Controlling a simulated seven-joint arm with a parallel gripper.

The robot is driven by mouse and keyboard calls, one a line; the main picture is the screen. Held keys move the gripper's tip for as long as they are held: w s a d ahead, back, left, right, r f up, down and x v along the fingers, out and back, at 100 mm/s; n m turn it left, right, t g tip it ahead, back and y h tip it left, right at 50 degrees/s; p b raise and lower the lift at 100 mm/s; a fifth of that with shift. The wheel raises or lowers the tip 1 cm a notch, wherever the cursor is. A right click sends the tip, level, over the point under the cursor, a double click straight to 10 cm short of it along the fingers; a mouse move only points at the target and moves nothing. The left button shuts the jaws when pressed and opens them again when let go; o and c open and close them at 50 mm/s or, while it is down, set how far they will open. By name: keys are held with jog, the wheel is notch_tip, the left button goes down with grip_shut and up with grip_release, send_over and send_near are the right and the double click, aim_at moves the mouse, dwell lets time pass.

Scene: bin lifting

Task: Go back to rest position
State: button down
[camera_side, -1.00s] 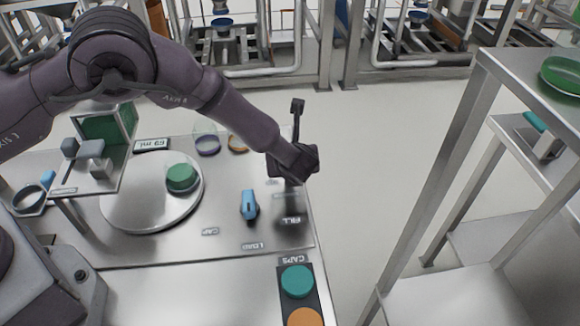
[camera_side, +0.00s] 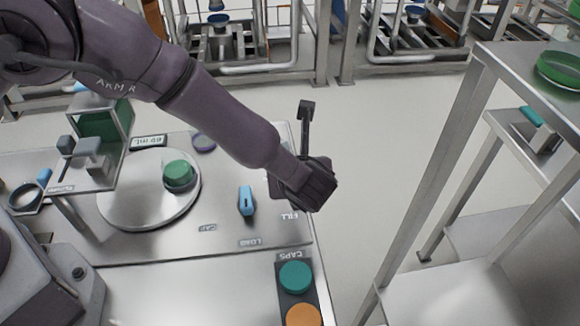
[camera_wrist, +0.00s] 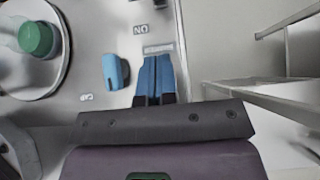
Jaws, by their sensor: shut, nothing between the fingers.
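My gripper shows in the side view as a dark block (camera_side: 316,188) at the end of my purple arm, over the right edge of the work table (camera_side: 150,255). Its fingertips cannot be made out there. In the wrist view, the two blue fingers (camera_wrist: 157,65) are pressed together with nothing between them. They appear in front of the table's right edge, to the right of a small blue object (camera_wrist: 115,72). That blue object (camera_side: 247,201) also lies on the table in the side view, left of my gripper.
A round plate (camera_side: 125,205) carries a clear container with green contents (camera_side: 179,174). A caps tray holds a teal cap (camera_side: 296,277) and an orange cap (camera_side: 303,315). A metal shelf (camera_side: 455,150) stands at right. Open floor (camera_side: 380,150) lies between shelf and table.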

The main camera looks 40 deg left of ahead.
jog(key=shift+s+d+r, duration=0.35)
jog(key=shift+s+r, duration=0.05)
jog(key=shift+r, duration=0.05)
jog(key=s+a+r+n+g+h, duration=0.1)
jog(key=s+a+r+n+h, duration=0.5)
jog(key=s+a+r+n, duration=1.6)
jog(key=shift+s+a+r+n+h, duration=0.35)
jog(key=shift+s+r+n, duration=0.3)
jog(key=shift+r+n, duration=1.3)
